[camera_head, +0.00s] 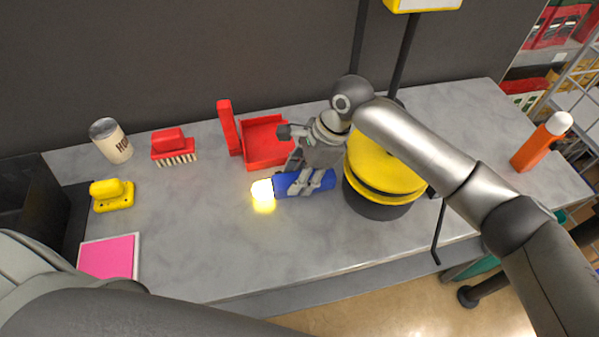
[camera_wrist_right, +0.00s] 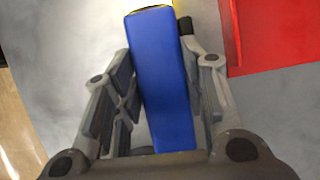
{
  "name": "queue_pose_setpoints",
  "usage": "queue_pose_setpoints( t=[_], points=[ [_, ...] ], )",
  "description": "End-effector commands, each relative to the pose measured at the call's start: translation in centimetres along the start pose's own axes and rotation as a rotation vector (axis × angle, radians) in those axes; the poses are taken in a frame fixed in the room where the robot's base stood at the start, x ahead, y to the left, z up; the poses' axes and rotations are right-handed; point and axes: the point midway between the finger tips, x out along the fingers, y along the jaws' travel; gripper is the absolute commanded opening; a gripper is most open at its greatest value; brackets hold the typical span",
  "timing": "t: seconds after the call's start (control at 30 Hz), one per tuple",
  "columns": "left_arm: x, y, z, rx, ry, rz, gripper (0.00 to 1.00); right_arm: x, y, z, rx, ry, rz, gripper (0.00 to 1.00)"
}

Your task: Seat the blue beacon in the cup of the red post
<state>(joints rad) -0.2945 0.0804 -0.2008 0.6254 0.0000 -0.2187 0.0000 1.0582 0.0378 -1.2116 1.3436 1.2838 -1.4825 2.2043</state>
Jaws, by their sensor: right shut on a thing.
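The blue beacon (camera_head: 325,184) is a blue bar with a glowing pale-yellow end. My right gripper (camera_head: 306,182) is shut across it, and it lies sideways with the lit end to the left. I cannot tell whether it touches the worktop. In the right wrist view the blue body (camera_wrist_right: 164,85) stands between the two fingers; its lit end is mostly out of frame. An upright red bar (camera_head: 229,128) rises beside a red tray (camera_head: 264,155), dustpan-like; I make out no red post with a cup for certain. My left gripper is out of view.
A yellow round machine (camera_head: 383,165) stands right of the beacon. A red brush (camera_head: 173,141), a mug (camera_head: 111,140), a yellow holder (camera_head: 112,195) and a pink pad (camera_head: 108,258) stand left. An orange white-capped cylinder (camera_head: 537,147) stands far right. The front middle worktop is clear.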

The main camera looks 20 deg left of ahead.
Motion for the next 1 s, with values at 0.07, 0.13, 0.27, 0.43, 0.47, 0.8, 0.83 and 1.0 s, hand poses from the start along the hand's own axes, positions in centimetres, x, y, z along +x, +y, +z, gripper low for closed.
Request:
queue_pose_setpoints(
  t=[0.07, 0.13, 0.27, 0.43, 0.47, 0.8, 0.83, 1.0],
  points=[
    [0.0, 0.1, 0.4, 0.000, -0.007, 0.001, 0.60, -0.1, -0.1, 0.1, -0.001, -0.001, -0.002, 0.05],
    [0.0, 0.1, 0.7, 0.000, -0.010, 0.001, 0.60, -0.1, -0.1, 0.1, -0.001, -0.001, -0.002, 0.05],
    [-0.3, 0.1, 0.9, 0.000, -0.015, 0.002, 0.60, 0.0, 0.0, 0.1, 0.000, -0.002, -0.001, 0.05],
    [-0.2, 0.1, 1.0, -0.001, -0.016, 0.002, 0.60, 0.1, 0.0, 0.0, -0.001, -0.001, -0.001, 0.59],
    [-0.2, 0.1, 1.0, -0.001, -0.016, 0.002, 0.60, 0.1, 0.0, 0.0, -0.001, -0.001, -0.001, 0.61],
    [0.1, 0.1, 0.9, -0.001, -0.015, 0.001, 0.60, 0.0, -0.1, 0.0, -0.001, 0.000, -0.002, 0.61],
    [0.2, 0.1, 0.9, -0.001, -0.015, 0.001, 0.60, -0.2, -0.1, 0.0, -0.001, 0.000, -0.003, 0.61],
    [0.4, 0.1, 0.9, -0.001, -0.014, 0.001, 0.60, -2.8, -0.1, 0.1, -0.003, -0.002, -0.006, 0.61]
  ],
)
